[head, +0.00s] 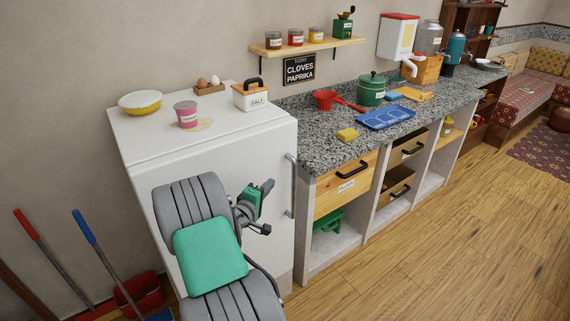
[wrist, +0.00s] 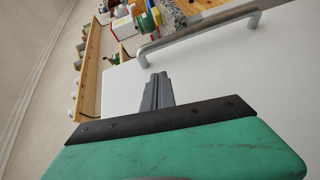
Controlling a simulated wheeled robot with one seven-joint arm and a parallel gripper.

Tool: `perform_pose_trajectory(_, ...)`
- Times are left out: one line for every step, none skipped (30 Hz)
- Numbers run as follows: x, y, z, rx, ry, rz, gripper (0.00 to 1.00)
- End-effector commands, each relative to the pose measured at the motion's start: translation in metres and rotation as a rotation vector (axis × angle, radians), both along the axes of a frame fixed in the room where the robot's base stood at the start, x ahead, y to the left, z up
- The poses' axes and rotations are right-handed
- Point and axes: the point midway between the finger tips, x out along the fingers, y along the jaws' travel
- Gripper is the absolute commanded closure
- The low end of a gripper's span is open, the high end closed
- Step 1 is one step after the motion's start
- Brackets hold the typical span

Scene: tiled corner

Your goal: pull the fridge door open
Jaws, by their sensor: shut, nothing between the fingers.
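The white fridge (head: 140,160) stands left of the counter, and its door looks shut. Its grey bar handle (head: 290,186) runs upright along the door's right edge. In the wrist view the handle (wrist: 200,33) crosses the upper part, beyond my fingertips. My gripper (head: 269,207) is in front of the door, left of the handle and apart from it. In the wrist view my gripper (wrist: 157,80) has its fingers together with nothing between them. My arm hides much of the door's lower part in the head view.
The granite counter (head: 318,140) adjoins the fridge's right side. The wooden floor (head: 400,275) in front of the counter is clear. A broom and dustpan (head: 140,292) are at the lower left.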

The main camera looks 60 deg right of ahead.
Motion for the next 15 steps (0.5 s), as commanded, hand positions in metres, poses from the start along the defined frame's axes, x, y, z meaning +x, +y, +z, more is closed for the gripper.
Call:
perform_pose_trajectory(-0.008, -0.008, -0.002, -0.042, 0.058, 0.002, 1.00)
perform_pose_trajectory(-0.010, -0.010, 0.000, -0.066, 0.081, 0.006, 1.00)
perform_pose_trajectory(-0.011, -0.013, -0.001, -0.083, 0.103, 0.011, 1.00)
perform_pose_trajectory(-0.012, -0.015, 0.000, -0.092, 0.113, 0.012, 1.00)
perform_pose_trajectory(-0.013, -0.018, 0.001, -0.096, 0.118, 0.012, 1.00)
perform_pose_trajectory(-0.012, -0.022, 0.001, -0.097, 0.118, 0.013, 1.00)
perform_pose_trajectory(-0.012, -0.026, 0.002, -0.097, 0.115, 0.012, 1.00)
perform_pose_trajectory(-0.012, -0.030, 0.002, -0.097, 0.115, 0.011, 1.00)
perform_pose_trajectory(-0.012, -0.037, 0.002, -0.096, 0.116, 0.009, 1.00)
perform_pose_trajectory(-0.012, -0.043, 0.003, -0.096, 0.113, 0.010, 1.00)
perform_pose_trajectory(-0.011, -0.050, 0.003, -0.096, 0.114, 0.009, 1.00)
perform_pose_trajectory(-0.011, -0.058, 0.003, -0.095, 0.112, 0.010, 1.00)
perform_pose_trajectory(-0.011, -0.065, 0.003, -0.094, 0.113, 0.009, 1.00)
perform_pose_trajectory(-0.010, -0.071, 0.003, -0.094, 0.111, 0.010, 1.00)
perform_pose_trajectory(-0.009, -0.079, 0.003, -0.095, 0.112, 0.010, 1.00)
